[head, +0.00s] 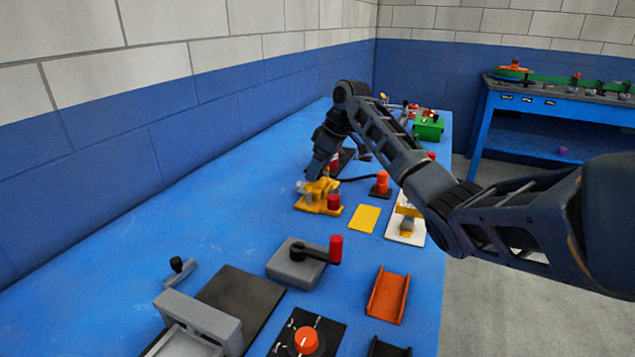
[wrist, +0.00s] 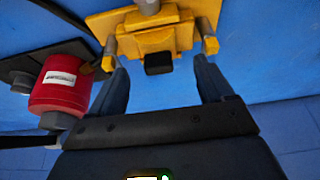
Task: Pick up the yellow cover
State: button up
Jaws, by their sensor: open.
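A yellow fixture (head: 325,188) stands on a yellow base plate on the blue table, below my gripper (head: 312,177). In the wrist view the yellow fixture (wrist: 150,40) has a stepped yellow body with a small black block on its near side. My gripper (wrist: 160,70) is open, its dark fingers spread to either side of this body, with nothing clearly held. Whether the fingers touch it I cannot tell. A flat yellow plate (head: 364,219) lies on the table to the right of the fixture. Which yellow piece is the cover is not clear.
A red cylinder (wrist: 62,85) with a white label is close to the left finger. An orange-topped button (head: 381,183), a white plate (head: 392,232), a grey box with a red-handled lever (head: 298,262) and an orange channel (head: 388,295) stand nearby. The table's left side is clear.

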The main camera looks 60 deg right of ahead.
jog(key=shift+x, duration=1.1)
jog(key=c, duration=1.2)
